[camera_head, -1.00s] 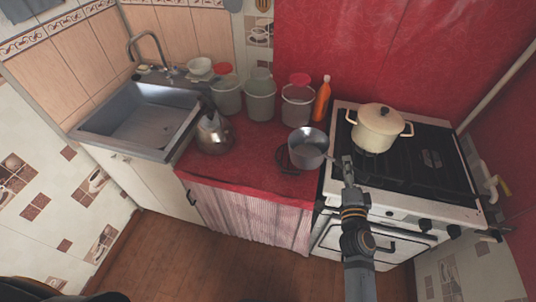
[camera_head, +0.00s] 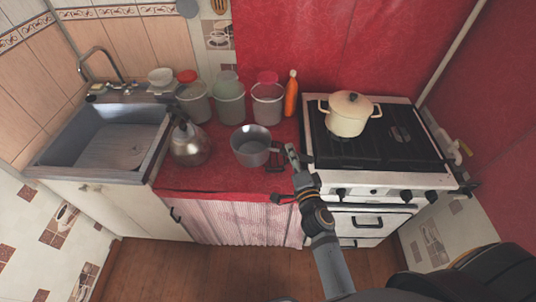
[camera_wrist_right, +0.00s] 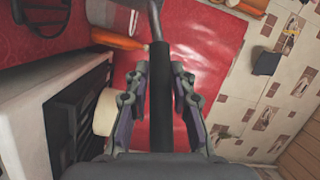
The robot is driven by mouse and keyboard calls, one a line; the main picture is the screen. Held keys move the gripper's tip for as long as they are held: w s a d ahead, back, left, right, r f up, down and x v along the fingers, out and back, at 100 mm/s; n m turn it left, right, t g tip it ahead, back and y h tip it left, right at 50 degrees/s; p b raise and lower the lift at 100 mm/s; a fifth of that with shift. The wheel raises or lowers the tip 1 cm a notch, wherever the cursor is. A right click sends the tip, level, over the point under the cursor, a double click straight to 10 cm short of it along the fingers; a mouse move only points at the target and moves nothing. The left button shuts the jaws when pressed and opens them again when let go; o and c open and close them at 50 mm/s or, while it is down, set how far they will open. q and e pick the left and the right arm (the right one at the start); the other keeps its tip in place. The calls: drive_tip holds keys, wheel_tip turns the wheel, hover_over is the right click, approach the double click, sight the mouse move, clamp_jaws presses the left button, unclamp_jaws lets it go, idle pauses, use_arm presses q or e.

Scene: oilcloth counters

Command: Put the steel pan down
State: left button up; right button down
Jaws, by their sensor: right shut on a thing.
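The steel pan (camera_head: 250,147) is a round grey pan over the red counter (camera_head: 205,183), in front of the buckets and left of the stove. It looks about level, but I cannot tell whether its base touches the cloth. My right gripper (camera_head: 290,153) is on its right side, shut on the handle. In the right wrist view the fingers (camera_wrist_right: 160,92) close on both sides of the dark handle (camera_wrist_right: 160,65), and part of the pan (camera_wrist_right: 215,15) shows at the top. My left gripper is not in view.
A kettle (camera_head: 189,145) stands left of the pan. Several buckets (camera_head: 230,105) and an orange bottle (camera_head: 291,95) stand behind it. The stove (camera_head: 375,180) with a cream pot (camera_head: 348,117) is at the right, the sink (camera_head: 100,140) at the left. The counter's front strip is bare.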

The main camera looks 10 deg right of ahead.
drive_tip(key=shift+s+d+b, duration=0.35)
drive_tip(key=shift+d, duration=0.15)
drive_tip(key=s+d+m+h+b, duration=0.2)
drive_tip(key=s+d+b, duration=0.3)
drive_tip(key=s, duration=0.1)
drive_tip(key=w+d+f+h+b, duration=0.1)
drive_tip(key=w+d+f+b, duration=0.1)
drive_tip(key=w+f+b, duration=0.7)
drive_tip(key=w+f, duration=0.3)
drive_tip(key=w, duration=0.1)
drive_tip(key=shift+w, duration=0.2)
drive_tip(key=c, duration=1.4)
unclamp_jaws()
drive_tip(key=shift+f, duration=0.25)
